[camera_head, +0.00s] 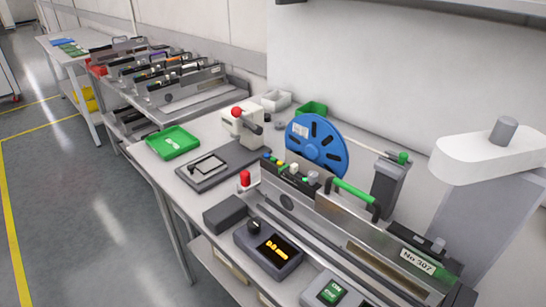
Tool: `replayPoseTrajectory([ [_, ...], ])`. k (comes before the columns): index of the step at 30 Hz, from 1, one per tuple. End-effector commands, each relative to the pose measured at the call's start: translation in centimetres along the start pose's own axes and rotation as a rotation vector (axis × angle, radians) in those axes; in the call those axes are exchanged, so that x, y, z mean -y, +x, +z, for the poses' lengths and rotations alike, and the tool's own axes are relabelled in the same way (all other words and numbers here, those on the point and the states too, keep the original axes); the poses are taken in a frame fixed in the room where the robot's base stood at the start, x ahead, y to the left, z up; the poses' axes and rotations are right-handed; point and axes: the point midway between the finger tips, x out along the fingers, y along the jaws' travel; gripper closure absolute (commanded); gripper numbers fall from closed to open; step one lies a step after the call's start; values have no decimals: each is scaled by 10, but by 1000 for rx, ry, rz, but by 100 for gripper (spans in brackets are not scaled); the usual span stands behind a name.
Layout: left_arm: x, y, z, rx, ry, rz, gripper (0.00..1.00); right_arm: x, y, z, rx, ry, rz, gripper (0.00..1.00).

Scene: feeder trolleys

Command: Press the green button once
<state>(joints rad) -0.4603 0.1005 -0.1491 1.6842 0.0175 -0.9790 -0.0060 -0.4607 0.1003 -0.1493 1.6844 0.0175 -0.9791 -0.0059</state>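A grey box with a square green button (331,292) sits at the bottom edge of the view, near the front edge of the workbench. The button's face carries light lettering, and "ON" shows above it. The lower part of the box is cut off by the frame. Neither of my grippers shows in the head view, so nothing is seen touching the button.
Left of the button is a dark box with an orange display (274,249). Behind it runs a long metal feeder (345,240) with a green handle (353,190). A blue reel (316,145) and green tray (173,142) stand farther back. A pale bulky body fills the right.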

Motion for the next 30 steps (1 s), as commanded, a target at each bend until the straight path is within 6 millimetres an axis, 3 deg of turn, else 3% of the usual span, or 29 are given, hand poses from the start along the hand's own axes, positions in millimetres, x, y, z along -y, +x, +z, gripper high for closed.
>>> replayPoseTrajectory([
  [1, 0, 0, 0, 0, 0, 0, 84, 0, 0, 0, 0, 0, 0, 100],
  [3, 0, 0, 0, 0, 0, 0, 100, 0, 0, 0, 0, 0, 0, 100],
  [30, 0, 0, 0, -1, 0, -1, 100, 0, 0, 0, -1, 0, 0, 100],
])
